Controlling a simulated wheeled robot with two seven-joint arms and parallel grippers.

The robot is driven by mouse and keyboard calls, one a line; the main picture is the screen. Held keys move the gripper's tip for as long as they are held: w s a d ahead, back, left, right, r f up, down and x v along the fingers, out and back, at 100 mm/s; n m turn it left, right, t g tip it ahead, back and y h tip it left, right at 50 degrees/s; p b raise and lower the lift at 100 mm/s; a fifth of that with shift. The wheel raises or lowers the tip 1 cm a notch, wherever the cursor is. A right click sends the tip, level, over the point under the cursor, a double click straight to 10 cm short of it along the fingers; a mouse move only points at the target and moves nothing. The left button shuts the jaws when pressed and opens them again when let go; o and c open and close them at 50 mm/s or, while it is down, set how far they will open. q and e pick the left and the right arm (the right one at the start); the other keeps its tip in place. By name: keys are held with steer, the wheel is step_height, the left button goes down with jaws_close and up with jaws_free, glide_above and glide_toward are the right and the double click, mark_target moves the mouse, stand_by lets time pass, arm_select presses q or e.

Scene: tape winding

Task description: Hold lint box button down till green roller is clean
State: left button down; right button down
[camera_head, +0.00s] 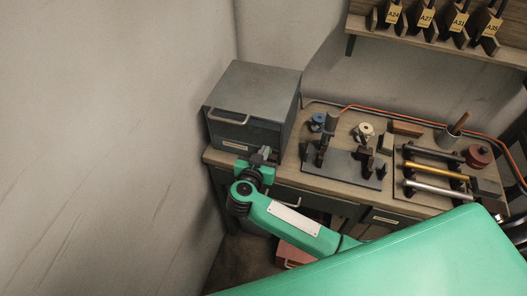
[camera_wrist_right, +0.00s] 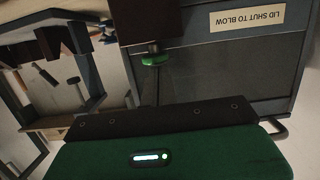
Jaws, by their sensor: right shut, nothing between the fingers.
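The grey lint box (camera_head: 252,90) stands at the left end of the bench, with a handle (camera_head: 229,117) and a pale label on its front. My right gripper (camera_head: 262,155) is shut and empty at the box's lower front right corner. Whether it touches the box or a button is hard to tell. The wrist view shows the box front close up with its label (camera_wrist_right: 247,16), reading "LID SHUT TO BLOW". A small green round piece (camera_wrist_right: 155,59) on a dark stem is beside it; I cannot tell if it is the button. I cannot make out a green roller. My left gripper is out of view.
On the wooden bench, a grey stand (camera_head: 345,168) with dark posts is right of the box. A rack (camera_head: 432,188) holds black, yellow and pale bars. A cup (camera_head: 448,138) and an orange cable (camera_head: 390,115) are behind. A wall is close on the left.

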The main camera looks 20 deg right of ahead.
steer(key=shift+f+p, duration=0.4)
steer(key=shift+f, duration=0.3)
steer(key=shift+s+f, duration=0.15)
steer(key=shift+f, duration=0.15)
steer(key=shift+s+f, duration=0.1)
steer(key=shift+f, duration=0.05)
steer(key=shift+s+f, duration=0.15)
stand_by(2.3)
step_height(320, 180, up, 6)
steer(key=p, duration=0.6)
steer(key=shift+a+f, duration=0.1)
steer(key=shift+f, duration=0.05)
steer(key=b+v, duration=0.3)
steer(key=v, duration=0.6)
steer(key=shift+s+a, duration=0.2)
steer(key=shift+a, duration=0.2)
